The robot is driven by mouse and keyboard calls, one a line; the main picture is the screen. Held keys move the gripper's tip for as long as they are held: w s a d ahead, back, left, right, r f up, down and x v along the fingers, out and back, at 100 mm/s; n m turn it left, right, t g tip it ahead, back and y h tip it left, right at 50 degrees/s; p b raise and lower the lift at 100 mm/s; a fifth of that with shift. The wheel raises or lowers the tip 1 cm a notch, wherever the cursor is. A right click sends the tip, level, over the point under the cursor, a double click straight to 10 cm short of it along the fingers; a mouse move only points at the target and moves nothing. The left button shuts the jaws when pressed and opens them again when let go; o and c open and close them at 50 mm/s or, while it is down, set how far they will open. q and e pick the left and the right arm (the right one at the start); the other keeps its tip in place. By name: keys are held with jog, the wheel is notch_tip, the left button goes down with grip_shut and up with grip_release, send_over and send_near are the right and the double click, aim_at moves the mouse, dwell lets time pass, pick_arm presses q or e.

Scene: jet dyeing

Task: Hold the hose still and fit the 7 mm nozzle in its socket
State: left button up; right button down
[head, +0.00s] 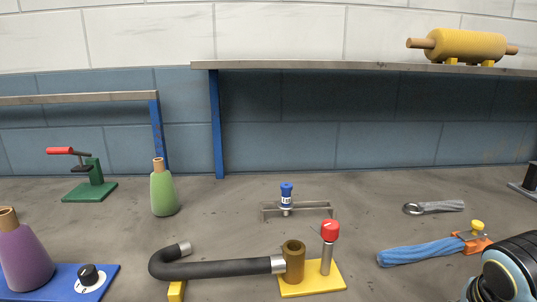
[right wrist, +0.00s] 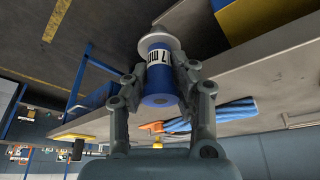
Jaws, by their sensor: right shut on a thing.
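My right gripper (right wrist: 165,85) is shut on a blue nozzle (right wrist: 158,88) with a white label that reads 7 mm upside down and a pale flange at one end. The black hose (head: 225,268) with metal ends lies bent on the bench, one end against the brown socket (head: 293,262), a cylinder open at the top on a yellow plate (head: 318,284). A red-knobbed post (head: 330,232) stands on that plate. Another blue nozzle (head: 286,195) with a label too small to read stands at the small rack. My left gripper is not in view.
A green bottle (head: 164,190), a purple bottle (head: 25,255) and a green clamp (head: 90,180) stand at the left. A blue cloth roll (head: 420,253) with an orange piece and a wrench (head: 434,207) lie right. The bench between the small rack (head: 310,208) and the wrench is clear.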

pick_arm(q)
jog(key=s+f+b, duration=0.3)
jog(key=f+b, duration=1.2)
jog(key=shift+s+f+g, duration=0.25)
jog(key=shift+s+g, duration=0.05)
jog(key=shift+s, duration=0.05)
pick_arm(e)
notch_tip(320, 180, down, 18)
jog(key=s, duration=0.1)
jog(key=shift+s+g, duration=0.25)
jog(key=shift+g, duration=0.15)
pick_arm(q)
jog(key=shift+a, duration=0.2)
